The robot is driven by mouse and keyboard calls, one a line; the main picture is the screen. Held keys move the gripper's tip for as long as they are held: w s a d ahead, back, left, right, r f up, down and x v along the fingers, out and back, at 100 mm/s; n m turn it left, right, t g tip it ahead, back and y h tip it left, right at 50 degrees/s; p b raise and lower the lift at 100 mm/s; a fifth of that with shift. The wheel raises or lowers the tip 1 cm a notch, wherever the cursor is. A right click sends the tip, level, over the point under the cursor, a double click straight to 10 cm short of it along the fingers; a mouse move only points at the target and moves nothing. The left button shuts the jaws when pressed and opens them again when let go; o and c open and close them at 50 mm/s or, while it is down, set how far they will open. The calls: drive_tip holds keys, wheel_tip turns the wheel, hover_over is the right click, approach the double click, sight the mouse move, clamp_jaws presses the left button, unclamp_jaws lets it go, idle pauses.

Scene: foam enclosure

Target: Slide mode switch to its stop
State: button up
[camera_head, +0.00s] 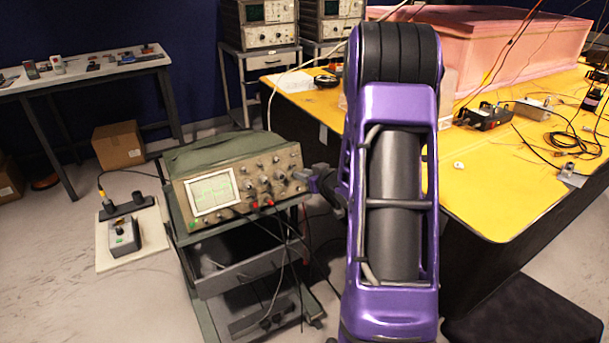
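An oscilloscope (235,185) with a lit screen and a panel of knobs stands on a dark green cart. I cannot pick out a mode switch with certainty; the small controls on the panel are too fine to tell apart. My gripper (306,177) is at the right end of the oscilloscope's front panel, small and dark in the view. I cannot tell whether its fingertips touch the panel or whether they are apart. The purple arm stands in front, to the right of the oscilloscope.
Cables hang from the oscilloscope's front over the cart (240,277). A yellow table (490,195) with cables and a pink foam block (490,40) is at right. A grey box (123,237) lies on a white board at left. Pale floor is open at lower left.

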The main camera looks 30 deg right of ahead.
drive_tip(key=p+v, duration=0.2)
drive_tip(key=v, duration=1.5)
drive_tip(key=shift+s+r, duration=0.15)
